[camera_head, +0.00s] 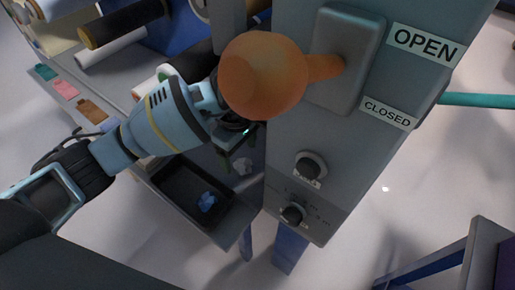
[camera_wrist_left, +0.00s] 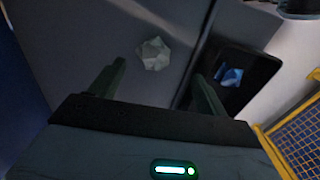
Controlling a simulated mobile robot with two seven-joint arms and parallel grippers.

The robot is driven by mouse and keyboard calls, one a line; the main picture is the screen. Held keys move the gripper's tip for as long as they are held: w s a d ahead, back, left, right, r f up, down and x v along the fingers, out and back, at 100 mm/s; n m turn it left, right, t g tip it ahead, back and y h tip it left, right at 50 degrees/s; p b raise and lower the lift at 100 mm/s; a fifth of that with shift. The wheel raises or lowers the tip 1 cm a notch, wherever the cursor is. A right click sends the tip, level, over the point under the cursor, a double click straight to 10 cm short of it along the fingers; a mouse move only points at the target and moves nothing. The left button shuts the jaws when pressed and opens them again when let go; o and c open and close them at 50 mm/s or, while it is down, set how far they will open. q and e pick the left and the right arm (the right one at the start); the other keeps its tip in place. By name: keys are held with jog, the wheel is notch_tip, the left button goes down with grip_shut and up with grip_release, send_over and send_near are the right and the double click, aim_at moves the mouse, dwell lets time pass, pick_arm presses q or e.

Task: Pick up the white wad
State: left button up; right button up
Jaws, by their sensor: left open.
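The white wad (camera_head: 243,166) is a small crumpled ball on the grey surface just right of the black tray. It also shows in the left wrist view (camera_wrist_left: 153,54), ahead of the fingers and between their lines. My left gripper (camera_head: 238,150) is open and empty, just above and behind the wad in the head view. In the left wrist view its two fingers (camera_wrist_left: 158,88) stand apart with the wad beyond them; I cannot tell the exact gap. My right gripper is not in view.
A black tray (camera_head: 172,176) holds a blue crumpled wad (camera_head: 207,201), left of the white one. A grey machine panel (camera_head: 350,150) with an orange ball-ended lever (camera_head: 265,75) and knobs stands close on the right. Rollers (camera_head: 120,25) lie at the upper left.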

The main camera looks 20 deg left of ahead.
aim_at(242, 162)
pick_arm(q)
jog(key=shift+w+d+f+b, duration=0.15)
jog(key=shift+f+b, duration=0.1)
jog(key=shift+f, duration=1.05)
jog(key=shift+w+f+b, duration=0.1)
jog(key=shift+f+b, duration=0.15)
jog(key=shift+f, duration=1.05)
jog(key=c, duration=1)
